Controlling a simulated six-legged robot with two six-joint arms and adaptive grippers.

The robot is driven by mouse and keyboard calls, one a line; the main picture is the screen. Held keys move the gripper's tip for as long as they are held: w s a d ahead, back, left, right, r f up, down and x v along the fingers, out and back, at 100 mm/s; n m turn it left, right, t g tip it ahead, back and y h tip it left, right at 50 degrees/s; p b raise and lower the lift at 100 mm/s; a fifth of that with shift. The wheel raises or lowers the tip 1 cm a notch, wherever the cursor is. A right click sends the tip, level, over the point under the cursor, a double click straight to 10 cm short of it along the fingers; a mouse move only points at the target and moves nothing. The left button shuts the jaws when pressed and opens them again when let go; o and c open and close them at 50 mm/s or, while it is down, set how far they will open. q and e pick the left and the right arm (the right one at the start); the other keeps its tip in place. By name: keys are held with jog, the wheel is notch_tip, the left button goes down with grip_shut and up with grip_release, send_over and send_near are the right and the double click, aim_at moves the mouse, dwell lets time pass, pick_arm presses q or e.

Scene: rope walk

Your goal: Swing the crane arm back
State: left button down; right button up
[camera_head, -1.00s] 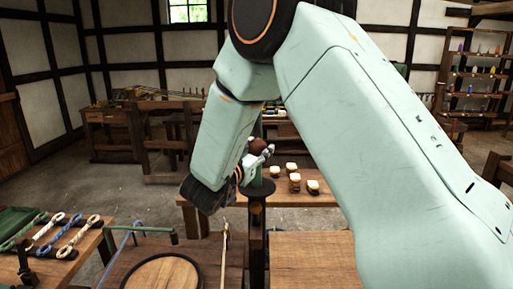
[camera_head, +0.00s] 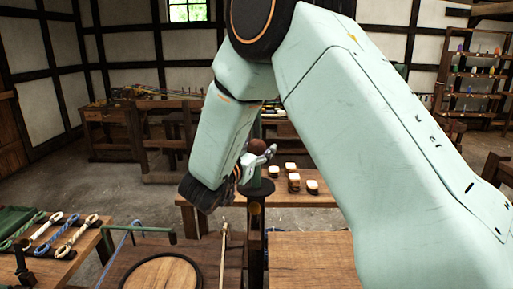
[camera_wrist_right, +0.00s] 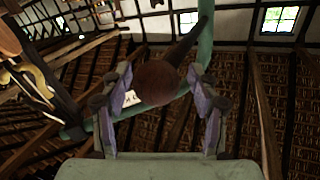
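A green crane post (camera_head: 257,128) stands on a dark upright in the middle of the head view, partly hidden behind my right arm. A brown ball knob (camera_head: 257,146) shows beside it. The knob also shows in the right wrist view (camera_wrist_right: 157,83), with a dark tapered bar rising from it and a curved green tube behind. My right gripper (camera_head: 266,156) is at the knob, mostly hidden by its own wrist. In the wrist view its two fingers (camera_wrist_right: 160,90) are apart, one on each side of the knob, with no clear grip on it. My left gripper is not in view.
A bench at lower left holds several coloured rope hanks (camera_head: 75,235). A round wooden disc (camera_head: 162,272) and a green bar (camera_head: 150,230) are at the front. Several small white-topped pots (camera_head: 293,182) stand on a table behind the post. Bare floor lies further back.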

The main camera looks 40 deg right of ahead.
jog(key=shift+s, duration=0.2)
jog(key=shift+a, duration=0.1)
jog(key=v, duration=0.5)
jog(key=shift+a, duration=0.45)
jog(key=shift+s+a, duration=0.5)
jog(key=shift+a, duration=0.1)
jog(key=shift+w, duration=0.15)
